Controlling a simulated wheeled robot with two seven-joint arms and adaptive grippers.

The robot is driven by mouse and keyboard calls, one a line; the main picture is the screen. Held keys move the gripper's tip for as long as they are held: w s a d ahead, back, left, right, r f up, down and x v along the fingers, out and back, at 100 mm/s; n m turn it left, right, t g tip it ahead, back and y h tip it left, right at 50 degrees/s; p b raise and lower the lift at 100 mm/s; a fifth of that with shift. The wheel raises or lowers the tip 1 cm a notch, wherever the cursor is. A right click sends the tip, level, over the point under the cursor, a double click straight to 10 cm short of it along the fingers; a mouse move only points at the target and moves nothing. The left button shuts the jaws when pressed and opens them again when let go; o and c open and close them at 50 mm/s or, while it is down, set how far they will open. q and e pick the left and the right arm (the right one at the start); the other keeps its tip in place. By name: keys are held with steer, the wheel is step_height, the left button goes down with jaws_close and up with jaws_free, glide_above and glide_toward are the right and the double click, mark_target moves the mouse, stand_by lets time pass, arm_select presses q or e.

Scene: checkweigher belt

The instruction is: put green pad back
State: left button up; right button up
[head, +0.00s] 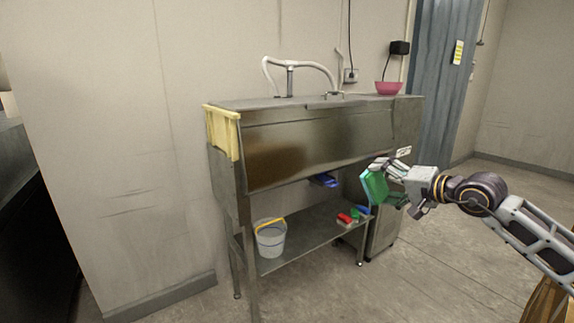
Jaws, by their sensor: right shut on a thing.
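The green pad (376,186) is held upright and a little tilted in front of the right end of the steel sink unit. My right gripper (385,172) is shut on it, with the arm coming in from the right. Part of the pad is hidden by the fingers. My left gripper is not in view.
The steel sink unit (300,150) stands against the wall. A grey bucket (271,240) is on the shelf's left part. A blue item (323,181) sits under the basin. The floor at right is clear.

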steer(key=s+a+f, duration=0.2)
steer(key=s+f, duration=0.6)
steer(key=f, duration=0.4)
steer(key=s+a+f+m+h, duration=0.1)
steer(key=s+a+f, duration=0.1)
steer(key=s+f, duration=0.7)
step_height(320, 180, down, 4)
steer(key=shift+t, duration=0.3)
stand_by(0.7)
steer(key=shift+w+d+f+h, duration=0.1)
steer(key=shift+h, duration=0.2)
steer(key=shift+s+a+y, duration=0.2)
steer(key=shift+a+y, duration=0.15)
steer(key=shift+y, duration=0.05)
stand_by(0.6)
stand_by(0.3)
steer(key=shift+s+f, duration=0.3)
steer(key=shift+f, duration=0.65)
steer(key=shift+s+f, duration=0.25)
steer(key=shift+f, duration=0.7)
